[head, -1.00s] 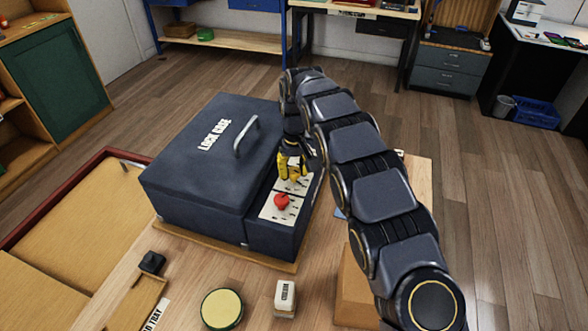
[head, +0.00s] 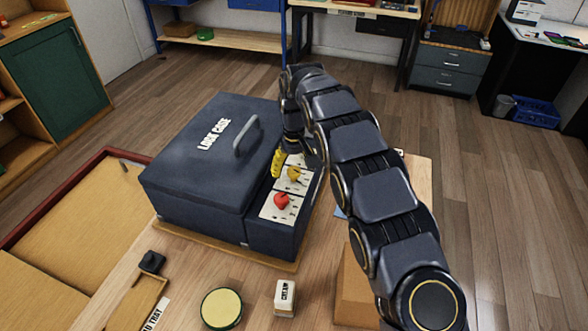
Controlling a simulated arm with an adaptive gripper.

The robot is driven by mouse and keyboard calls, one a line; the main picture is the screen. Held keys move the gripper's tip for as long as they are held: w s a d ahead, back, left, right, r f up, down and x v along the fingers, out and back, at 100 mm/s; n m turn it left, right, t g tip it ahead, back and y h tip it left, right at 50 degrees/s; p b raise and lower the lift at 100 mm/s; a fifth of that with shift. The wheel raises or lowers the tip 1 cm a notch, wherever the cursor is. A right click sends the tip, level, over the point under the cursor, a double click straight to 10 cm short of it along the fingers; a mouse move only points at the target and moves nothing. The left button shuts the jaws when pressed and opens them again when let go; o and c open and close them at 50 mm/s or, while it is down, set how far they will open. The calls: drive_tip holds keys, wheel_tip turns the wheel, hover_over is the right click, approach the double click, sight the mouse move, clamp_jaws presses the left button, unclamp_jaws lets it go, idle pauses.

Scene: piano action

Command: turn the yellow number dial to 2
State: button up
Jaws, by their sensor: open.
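The yellow number dial (head: 294,173) sits on the white marked panel along the right side of the dark blue lock case (head: 190,150). Its pointer and the numbers around it are too small to read. The red dial (head: 282,200) sits nearer the camera on the same strip. My gripper (head: 284,161) is open and points down just behind the yellow dial. One yellow finger shows to the dial's left; the other is hidden or unclear. A small gap appears between the finger and the dial, and I see nothing held.
The case's lid is closed, with a grey handle (head: 246,137). A round green-rimmed tin (head: 222,308), a white labelled block (head: 285,298) and a small black object (head: 151,262) lie in front. A wooden box (head: 355,290) stands at the front right, below my arm.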

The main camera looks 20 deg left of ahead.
sight(297, 170)
wheel_tip(297, 170, up, 11)
drive_tip(key=shift+r, duration=0.15)
idle(0.6)
drive_tip(key=s+d+r+m+h, duration=0.15)
drive_tip(key=s+d+r, duration=0.35)
drive_tip(key=d, duration=0.5)
drive_tip(key=s+d+r+m+y, duration=0.1)
drive_tip(key=s+d+r+m, duration=0.2)
drive_tip(key=s+d, duration=0.65)
drive_tip(key=s+d+f, duration=0.2)
drive_tip(key=s, duration=0.5)
drive_tip(key=s+d+f+m+g, duration=0.1)
drive_tip(key=s+d+f, duration=0.1)
drive_tip(key=s, duration=0.5)
drive_tip(key=s+d+f+m, duration=0.1)
drive_tip(key=s+d+f, duration=0.1)
drive_tip(key=s, duration=0.6)
drive_tip(key=shift+d+g, duration=0.4)
drive_tip(key=shift+d, duration=0.45)
